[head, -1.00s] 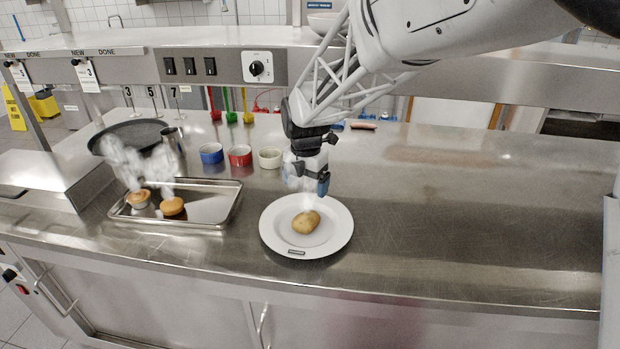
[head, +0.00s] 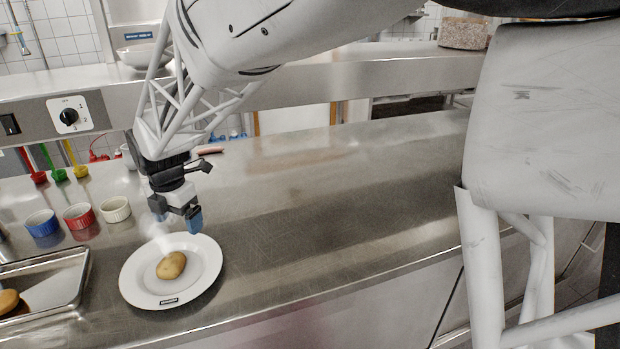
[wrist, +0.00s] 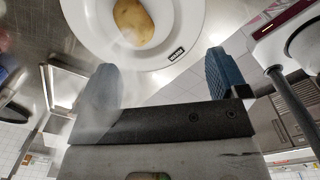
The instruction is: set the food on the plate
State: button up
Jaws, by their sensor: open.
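A potato (head: 171,266) lies on a round white plate (head: 212,262) on the steel counter; it also shows on the plate in the wrist view (wrist: 133,22). My gripper (head: 176,212) is just above the far rim of the plate, apart from the potato. Its blue-tipped fingers are spread with nothing between them, also in the wrist view (wrist: 163,82). A pinkish sausage-like piece (head: 209,150) lies farther back on the counter, partly behind my arm. A brown-topped muffin-like item (head: 8,300) sits in the metal tray (head: 74,283), cut by the left picture edge.
Blue (head: 41,224), red (head: 79,216) and cream (head: 116,209) ramekins stand left of my gripper. Red, green and yellow utensils stand behind them. A raised steel shelf (head: 330,75) runs along the back. The counter (head: 340,210) right of the plate is clear.

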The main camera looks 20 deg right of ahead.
jog(key=s+d+r+m+t, duration=0.1)
jog(key=s+d+r+m, duration=0.2)
jog(key=s+d+m, duration=0.45)
jog(key=s+d+r+m, duration=0.3)
jog(key=s+d+m, duration=0.4)
jog(key=d, duration=0.2)
jog(key=s+d+m, duration=0.4)
jog(key=s+m, duration=0.2)
jog(key=s, duration=0.1)
jog(key=s+d+f+m+t, duration=0.1)
jog(key=s+d+m, duration=0.3)
jog(key=s+m, duration=0.3)
jog(key=shift+s+d, duration=0.15)
jog(key=shift+s, duration=0.3)
